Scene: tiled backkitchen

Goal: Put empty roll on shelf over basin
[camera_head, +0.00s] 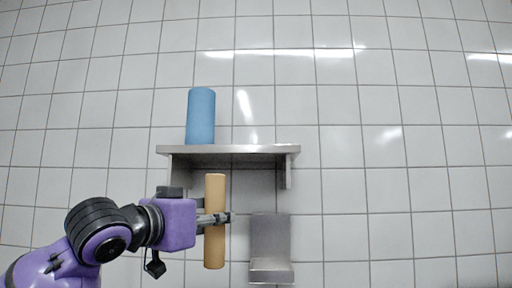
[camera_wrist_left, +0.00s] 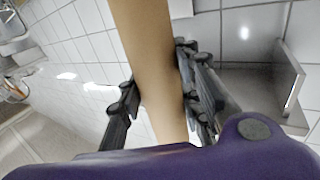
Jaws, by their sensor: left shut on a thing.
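The empty roll is a tan cardboard tube (camera_head: 214,252), held upright in the head view. My left gripper (camera_head: 215,219) is shut on it around its middle. The tube also fills the middle of the left wrist view (camera_wrist_left: 150,60), between the two fingers (camera_wrist_left: 158,105). The metal shelf (camera_head: 240,149) is fixed to the tiled wall, and the tube's top end is below the level of its front edge. A blue roll (camera_head: 201,116) stands on the shelf's left part. No basin can be made out clearly. My right gripper is not in view.
The shelf's middle and right part is bare. A metal bracket (camera_head: 287,171) hangs under its right end. A small grey wall-mounted holder (camera_head: 271,240) sits below the shelf, right of the tube. The tiled wall to the right is clear.

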